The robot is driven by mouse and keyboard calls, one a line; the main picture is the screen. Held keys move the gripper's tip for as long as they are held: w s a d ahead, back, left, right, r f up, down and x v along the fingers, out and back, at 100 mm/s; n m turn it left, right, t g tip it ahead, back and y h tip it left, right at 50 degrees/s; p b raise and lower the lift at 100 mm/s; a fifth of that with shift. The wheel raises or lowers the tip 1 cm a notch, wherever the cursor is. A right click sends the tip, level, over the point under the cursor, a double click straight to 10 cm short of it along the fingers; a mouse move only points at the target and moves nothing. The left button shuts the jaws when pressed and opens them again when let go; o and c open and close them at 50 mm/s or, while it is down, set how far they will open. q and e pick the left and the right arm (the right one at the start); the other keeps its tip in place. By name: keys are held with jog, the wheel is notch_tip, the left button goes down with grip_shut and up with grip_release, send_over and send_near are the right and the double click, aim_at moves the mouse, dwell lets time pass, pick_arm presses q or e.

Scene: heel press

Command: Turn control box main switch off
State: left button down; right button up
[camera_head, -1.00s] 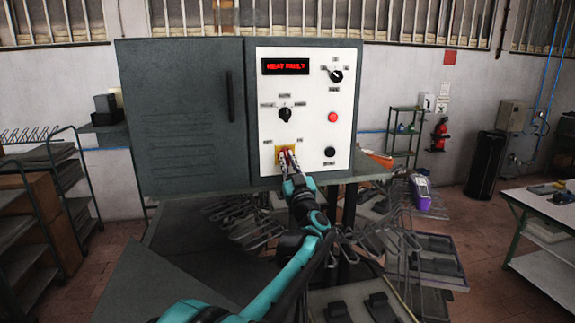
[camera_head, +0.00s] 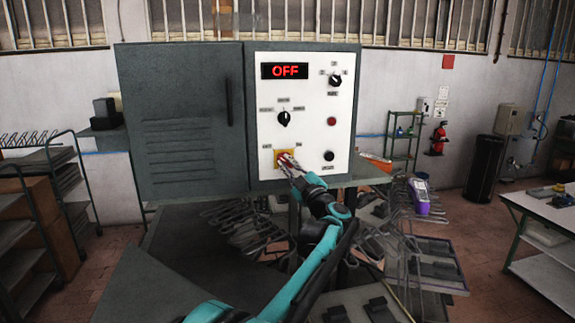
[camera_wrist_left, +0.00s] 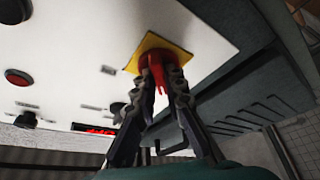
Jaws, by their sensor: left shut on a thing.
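The control box (camera_head: 185,120) is dark grey with a white panel on its right part. Its red display (camera_head: 285,71) reads OFF. The main switch (camera_head: 283,157) is a red knob on a yellow square plate at the panel's lower left. It also shows in the left wrist view (camera_wrist_left: 152,68), with its yellow plate (camera_wrist_left: 158,52) behind it. My left gripper (camera_head: 289,164) is shut on the red knob, one finger on each side, and partly covers it. It shows in the left wrist view (camera_wrist_left: 160,92) too. My right gripper is in neither view.
Two black selector knobs (camera_head: 284,118), a dull red lamp (camera_head: 331,121) and a black button (camera_head: 329,156) are on the panel. Hanging metal parts (camera_head: 250,225) and a purple device (camera_head: 419,196) are below and right. A white table (camera_head: 545,210) stands far right.

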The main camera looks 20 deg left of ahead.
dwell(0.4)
pick_arm(q)
jog(key=c, duration=1.6)
grip_release()
jog(key=shift+w, duration=0.1)
jog(key=v, duration=1.2)
